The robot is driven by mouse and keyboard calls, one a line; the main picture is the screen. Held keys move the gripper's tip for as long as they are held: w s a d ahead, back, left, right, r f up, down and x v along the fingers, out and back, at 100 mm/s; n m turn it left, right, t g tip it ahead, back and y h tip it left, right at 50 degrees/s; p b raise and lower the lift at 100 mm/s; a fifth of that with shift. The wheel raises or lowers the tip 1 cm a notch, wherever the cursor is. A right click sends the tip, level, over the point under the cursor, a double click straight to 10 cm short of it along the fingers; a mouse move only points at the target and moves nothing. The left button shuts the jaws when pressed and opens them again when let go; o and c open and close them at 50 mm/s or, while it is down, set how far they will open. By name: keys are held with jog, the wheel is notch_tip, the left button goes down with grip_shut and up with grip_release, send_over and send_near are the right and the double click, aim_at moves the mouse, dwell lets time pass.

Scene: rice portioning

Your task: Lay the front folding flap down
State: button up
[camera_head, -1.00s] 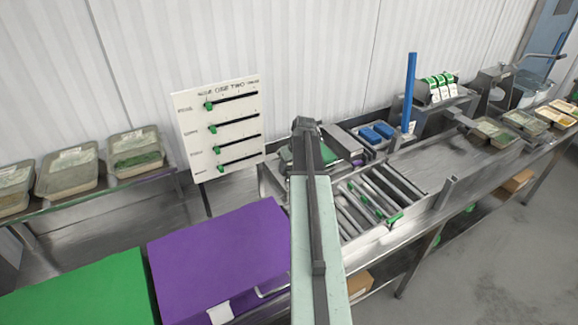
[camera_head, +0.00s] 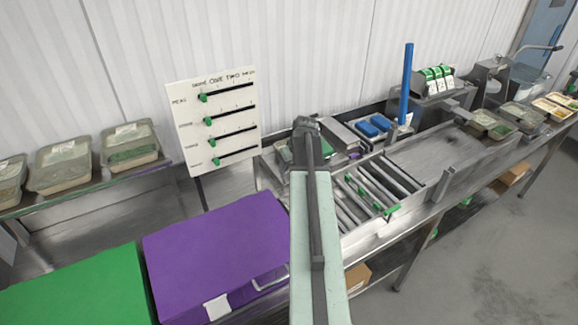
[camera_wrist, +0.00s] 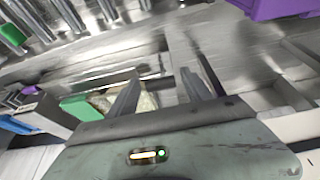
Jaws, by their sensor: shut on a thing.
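My gripper (camera_head: 304,132) is at the far end of my arm, over the metal bench in the head view, left of the roller conveyor. The wrist view shows its two dark fingers (camera_wrist: 160,93) reaching down, close to a thin grey metal piece (camera_wrist: 182,52), which appears to be the front folding flap. The fingers are shut on it, but the contact is blurred. In the head view my arm hides the flap, so I cannot tell its angle.
The roller conveyor (camera_head: 350,208) with green clips lies right of my arm. A purple box (camera_head: 215,250) and a green box (camera_head: 80,290) stand at the front left. A white board (camera_head: 212,125) with green sliders stands behind. Blue blocks (camera_head: 375,126) and an upright blue bar (camera_head: 407,85) are behind the conveyor.

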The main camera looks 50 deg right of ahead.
jog(key=shift+o, duration=1.2)
jog(key=p+v, duration=0.6)
jog(key=v, duration=0.1)
jog(key=shift+a, duration=0.1)
